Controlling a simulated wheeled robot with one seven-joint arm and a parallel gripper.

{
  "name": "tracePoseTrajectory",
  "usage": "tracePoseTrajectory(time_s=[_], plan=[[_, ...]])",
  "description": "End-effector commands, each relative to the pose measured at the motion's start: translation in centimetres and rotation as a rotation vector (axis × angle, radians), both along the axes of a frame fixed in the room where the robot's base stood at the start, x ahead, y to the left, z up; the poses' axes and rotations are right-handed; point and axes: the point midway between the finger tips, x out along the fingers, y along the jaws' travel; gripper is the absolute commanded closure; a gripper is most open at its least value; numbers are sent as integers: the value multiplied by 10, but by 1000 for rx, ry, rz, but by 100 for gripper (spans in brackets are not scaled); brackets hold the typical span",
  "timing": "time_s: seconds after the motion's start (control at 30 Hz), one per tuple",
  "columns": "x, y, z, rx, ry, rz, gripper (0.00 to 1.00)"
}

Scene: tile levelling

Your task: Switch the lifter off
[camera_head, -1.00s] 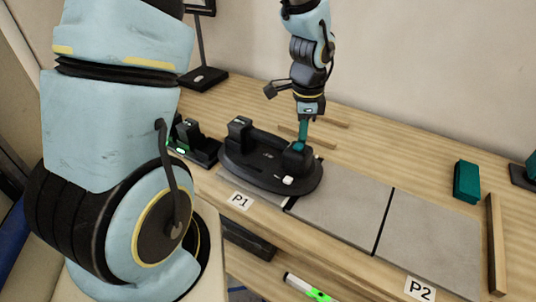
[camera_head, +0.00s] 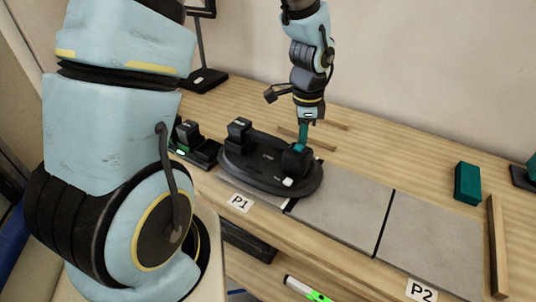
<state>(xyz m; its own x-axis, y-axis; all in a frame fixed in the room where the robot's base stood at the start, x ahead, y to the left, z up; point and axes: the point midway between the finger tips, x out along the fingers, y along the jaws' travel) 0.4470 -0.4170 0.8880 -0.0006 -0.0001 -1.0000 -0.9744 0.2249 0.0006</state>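The lifter (camera_head: 262,162) is a black oval device with a raised block at each end and a small white part on its front right. It lies flat on grey tiles by the P1 label. My gripper (camera_head: 302,146) points down at the lifter's right-hand block, with its narrow teal fingers at or just above the top of it. The view is too small to tell whether they touch it, or whether the fingers are open or shut. The switch itself cannot be made out.
Grey tiles (camera_head: 430,248) run right to the P2 label (camera_head: 421,290). A teal block (camera_head: 467,183) and a wooden strip (camera_head: 496,245) stand at the right. Thin wooden strips lie behind the lifter. A black holder (camera_head: 190,148) is at its left. A green-and-white tool (camera_head: 307,288) lies below the front edge.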

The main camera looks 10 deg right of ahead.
Motion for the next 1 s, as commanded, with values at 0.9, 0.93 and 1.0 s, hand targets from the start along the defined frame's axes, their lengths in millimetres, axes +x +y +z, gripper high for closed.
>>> tracePoseTrajectory(time_s=[0.9,0.93,1.0], plan=[[0,0,68,0,0,1,100],[0,0,68,0,0,1,100],[0,0,67,0,0,1,100]])
